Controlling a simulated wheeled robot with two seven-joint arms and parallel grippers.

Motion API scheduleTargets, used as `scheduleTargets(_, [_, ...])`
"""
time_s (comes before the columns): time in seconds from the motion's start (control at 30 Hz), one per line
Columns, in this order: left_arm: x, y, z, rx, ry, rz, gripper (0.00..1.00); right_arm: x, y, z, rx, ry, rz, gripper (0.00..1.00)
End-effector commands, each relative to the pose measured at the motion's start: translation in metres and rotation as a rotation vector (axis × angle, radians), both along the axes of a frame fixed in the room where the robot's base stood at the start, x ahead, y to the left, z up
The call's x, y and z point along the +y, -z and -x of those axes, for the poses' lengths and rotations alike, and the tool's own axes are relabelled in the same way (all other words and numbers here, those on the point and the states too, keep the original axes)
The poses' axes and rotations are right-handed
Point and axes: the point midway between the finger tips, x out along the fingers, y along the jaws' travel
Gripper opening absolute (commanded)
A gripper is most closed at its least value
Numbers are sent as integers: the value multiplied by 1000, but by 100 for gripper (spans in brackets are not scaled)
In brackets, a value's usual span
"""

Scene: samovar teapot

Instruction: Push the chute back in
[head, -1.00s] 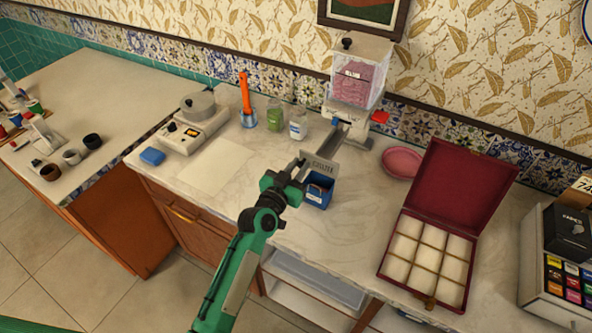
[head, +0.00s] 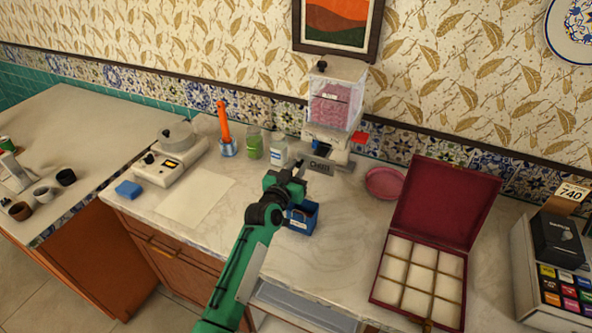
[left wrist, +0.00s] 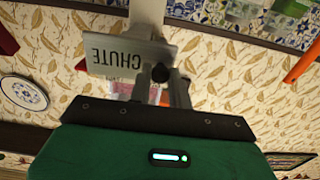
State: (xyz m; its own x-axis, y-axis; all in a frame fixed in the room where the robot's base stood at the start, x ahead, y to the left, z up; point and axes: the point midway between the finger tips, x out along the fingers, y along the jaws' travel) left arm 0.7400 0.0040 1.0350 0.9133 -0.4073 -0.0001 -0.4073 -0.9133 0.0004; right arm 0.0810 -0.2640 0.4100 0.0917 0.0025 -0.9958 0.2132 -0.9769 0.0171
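The chute (head: 320,167) is a grey metal slide with a "CHUTE" plate, sticking out a short way from the base of the dispenser (head: 334,112). The dispenser has a clear hopper with pink contents. My left gripper (head: 297,170) is at the chute's front end. In the left wrist view the plate (left wrist: 125,58) shows upside down beside my left gripper (left wrist: 161,80). Its fingers stand on either side of a small black knob (left wrist: 160,73) and seem to close on it. My right gripper is not in view.
A blue open box (head: 301,217) stands below my left gripper. A pink dish (head: 384,183) and an open red box (head: 440,215) are to the right. Jars (head: 278,152), a scale (head: 170,160) and a paper sheet (head: 195,200) are to the left.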

Motion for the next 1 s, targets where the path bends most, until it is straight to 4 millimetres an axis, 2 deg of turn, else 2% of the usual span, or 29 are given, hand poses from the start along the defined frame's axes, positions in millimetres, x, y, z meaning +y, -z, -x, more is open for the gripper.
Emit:
scheduleTargets(0.03, [0,1,0,1,0,0,29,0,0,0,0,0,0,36])
scheduleTargets(0.1, [0,0,0,1,0,0,40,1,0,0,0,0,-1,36])
scheduleTargets(0.4, [1,0,1,0,0,0,40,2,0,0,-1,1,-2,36])
scheduleTargets(0.53, [4,1,8,0,0,0,40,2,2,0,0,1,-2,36])
scheduleTargets(0.67, [11,2,23,-1,-1,-1,40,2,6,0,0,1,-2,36])
scheduleTargets(1.0, [36,3,80,1,0,0,40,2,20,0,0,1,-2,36])
